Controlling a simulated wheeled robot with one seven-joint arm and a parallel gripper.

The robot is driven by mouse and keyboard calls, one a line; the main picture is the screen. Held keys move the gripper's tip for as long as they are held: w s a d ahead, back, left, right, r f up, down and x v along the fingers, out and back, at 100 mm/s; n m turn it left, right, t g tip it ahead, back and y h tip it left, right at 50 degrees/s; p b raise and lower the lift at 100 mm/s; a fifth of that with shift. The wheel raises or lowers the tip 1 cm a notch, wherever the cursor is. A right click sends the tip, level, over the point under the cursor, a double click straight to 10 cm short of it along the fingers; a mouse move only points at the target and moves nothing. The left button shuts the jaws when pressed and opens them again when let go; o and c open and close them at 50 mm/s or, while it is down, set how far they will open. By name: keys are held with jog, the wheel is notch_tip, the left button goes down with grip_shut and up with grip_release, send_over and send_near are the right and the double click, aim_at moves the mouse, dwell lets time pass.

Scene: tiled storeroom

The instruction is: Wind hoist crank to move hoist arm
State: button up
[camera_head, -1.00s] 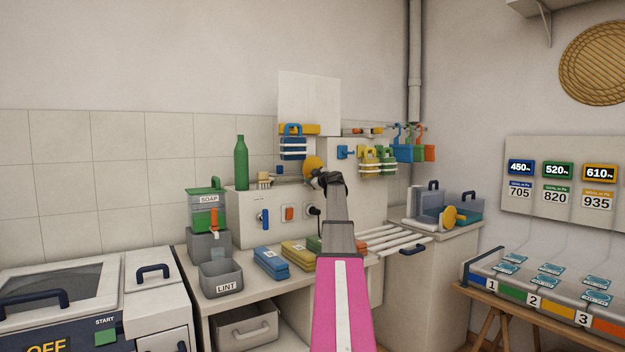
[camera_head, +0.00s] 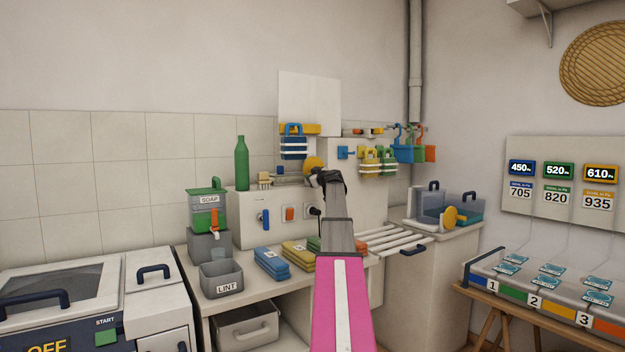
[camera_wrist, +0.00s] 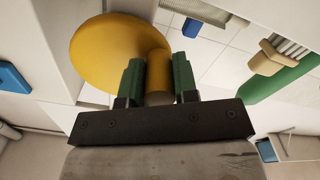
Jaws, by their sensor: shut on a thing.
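The crank is a yellow disc (camera_head: 313,163) with a peg handle, on the side of the pale wall-side unit. It also shows large in the wrist view (camera_wrist: 105,50), with its yellow handle (camera_wrist: 158,75) between two green fingertips. My gripper (camera_head: 321,177) is shut on that handle; in the wrist view the fingers (camera_wrist: 158,82) sit on both sides of it. A yellow bar (camera_head: 313,129) is above the crank, with a blue-and-white striped load (camera_head: 293,148) below it. I cannot tell for sure whether this bar is the hoist arm. My gripper hides part of the crank.
A green bottle (camera_head: 241,163) and a brush (camera_head: 264,180) stand left of the crank. Yellow and green striped baskets (camera_head: 377,160) hang to the right. Folded cloths (camera_head: 271,263) and a grey lint bin (camera_head: 222,279) are on the counter below. White rails (camera_head: 393,239) stick out at right.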

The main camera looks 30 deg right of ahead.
aim_at(310, 160)
jog(key=m, duration=0.1)
jog(key=r+m, duration=0.1)
jog(key=m, duration=0.1)
jog(key=a+m, duration=0.1)
jog(key=shift+r+m, duration=0.3)
jog(key=shift+r, duration=0.1)
notch_tip(310, 160, up, 2)
jog(key=m, duration=0.5)
jog(key=shift+r+m, duration=0.1)
jog(key=shift+m, duration=0.2)
jog(key=m, duration=0.1)
jog(key=r+m, duration=0.1)
jog(key=m, duration=0.1)
jog(key=d+m, duration=0.1)
jog(key=shift+r, duration=0.35)
jog(key=shift+w+d+r+m, duration=0.1)
jog(key=shift+d+r+m, duration=0.1)
jog(key=shift+m, duration=0.6)
jog(key=shift+s+d+r+m, duration=0.1)
jog(key=shift+d+r+m, duration=0.1)
jog(key=shift+m, duration=0.6)
jog(key=shift+w+d+r+m, duration=0.1)
jog(key=shift+d+r+m, duration=0.1)
jog(key=shift+m, duration=0.6)
jog(key=o, duration=0.9)
